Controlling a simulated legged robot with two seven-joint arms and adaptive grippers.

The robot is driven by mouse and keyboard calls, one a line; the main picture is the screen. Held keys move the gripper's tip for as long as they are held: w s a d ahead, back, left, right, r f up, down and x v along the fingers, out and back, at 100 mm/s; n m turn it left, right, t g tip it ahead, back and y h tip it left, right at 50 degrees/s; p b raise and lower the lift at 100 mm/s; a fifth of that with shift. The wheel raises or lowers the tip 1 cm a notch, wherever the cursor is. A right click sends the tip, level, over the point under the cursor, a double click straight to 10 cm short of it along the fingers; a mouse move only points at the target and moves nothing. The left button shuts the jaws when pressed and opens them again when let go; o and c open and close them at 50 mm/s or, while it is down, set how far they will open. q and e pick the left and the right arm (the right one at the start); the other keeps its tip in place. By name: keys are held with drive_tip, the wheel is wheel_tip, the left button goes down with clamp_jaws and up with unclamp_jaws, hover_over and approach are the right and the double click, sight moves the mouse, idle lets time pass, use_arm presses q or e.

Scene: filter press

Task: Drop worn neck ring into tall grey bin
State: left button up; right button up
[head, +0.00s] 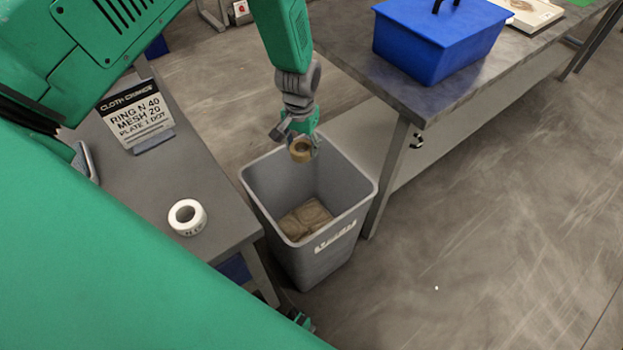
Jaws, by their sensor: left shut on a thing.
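My left gripper (298,132) is shut on the worn neck ring (301,152), a small brown-tan ring. It holds the ring in the air over the far part of the tall grey bin's opening, apart from the rim as far as I can tell. The tall grey bin (327,252) stands on the floor between two tables, with pale lettering near its front rim. Brownish folded cloth (305,216) lies inside at the bottom.
A blue box (431,52) stands on the right table (431,105), whose leg is close beside the bin. Floor at the right is clear.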

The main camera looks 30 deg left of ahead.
use_arm(q)
drive_tip(key=shift+w+a+f, duration=0.15)
drive_tip(key=shift+a+f, duration=0.65)
drive_tip(key=shift+f, duration=0.15)
drive_tip(key=shift+f+b, duration=0.3)
drive_tip(key=shift+b, duration=0.05)
drive_tip(key=f+b, duration=0.1)
drive_tip(key=d+f+b, duration=0.1)
drive_tip(key=f+b, duration=0.1)
drive_tip(key=shift+d+f, duration=0.1)
drive_tip(key=shift+f, duration=0.1)
drive_tip(key=shift+a+f+b, duration=0.45)
drive_tip(key=shift+f+b, duration=0.2)
drive_tip(key=shift+f, duration=0.15)
drive_tip(key=o, duration=1.2)
wheel_tip(320, 180, up, 12)
drive_tip(key=shift+d, duration=0.45)
use_arm(e)
drive_tip(key=f, duration=0.5)
drive_tip(key=shift+s+a, duration=0.1)
drive_tip(key=shift+s, duration=0.15)
